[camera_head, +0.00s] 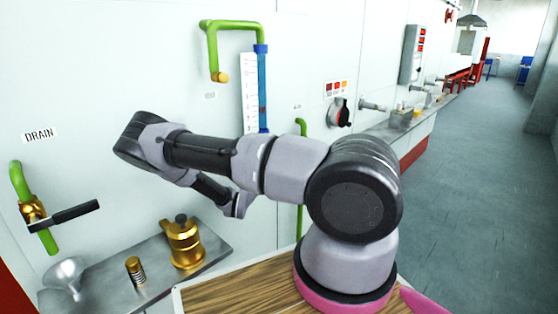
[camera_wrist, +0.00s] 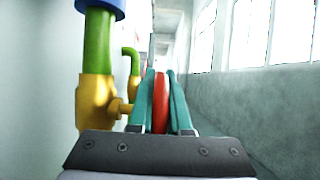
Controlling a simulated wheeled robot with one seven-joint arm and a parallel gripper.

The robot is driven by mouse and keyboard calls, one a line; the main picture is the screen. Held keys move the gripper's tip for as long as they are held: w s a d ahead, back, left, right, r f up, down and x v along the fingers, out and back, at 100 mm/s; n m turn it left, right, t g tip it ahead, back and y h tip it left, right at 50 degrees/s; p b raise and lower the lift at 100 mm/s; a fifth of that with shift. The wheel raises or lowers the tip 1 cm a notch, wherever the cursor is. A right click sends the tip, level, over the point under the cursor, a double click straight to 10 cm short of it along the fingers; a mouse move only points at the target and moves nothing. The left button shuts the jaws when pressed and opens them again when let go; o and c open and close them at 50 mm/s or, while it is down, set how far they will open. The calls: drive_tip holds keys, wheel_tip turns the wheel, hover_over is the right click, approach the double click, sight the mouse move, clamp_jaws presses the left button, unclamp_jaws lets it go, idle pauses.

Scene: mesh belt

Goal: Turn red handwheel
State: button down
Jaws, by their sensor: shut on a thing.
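The red handwheel (camera_wrist: 161,104) shows edge-on in the wrist view, between the two teal fingers of my gripper (camera_wrist: 160,76). The fingers stand on either side of the rim, and my gripper is shut on it. A brass valve body (camera_wrist: 95,101) sits just left of the wheel, with a short brass stem pointing toward it. A green pipe (camera_wrist: 99,42) rises from the valve body to a blue collar (camera_wrist: 100,4). In the head view my arm hides the handwheel and my fingers.
On the white wall are a blue sight tube (camera_head: 262,95), a green bent pipe (camera_head: 232,25) and a drain valve with a black lever (camera_head: 76,211). A metal shelf (camera_head: 110,275) holds a funnel and brass parts. Open floor (camera_head: 470,160) lies to the right.

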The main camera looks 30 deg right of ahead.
drive_tip(key=shift+a+h, duration=0.15)
drive_tip(key=shift+h, duration=0.35)
drive_tip(key=c, duration=0.9)
unclamp_jaws()
drive_tip(key=shift+o, duration=0.2)
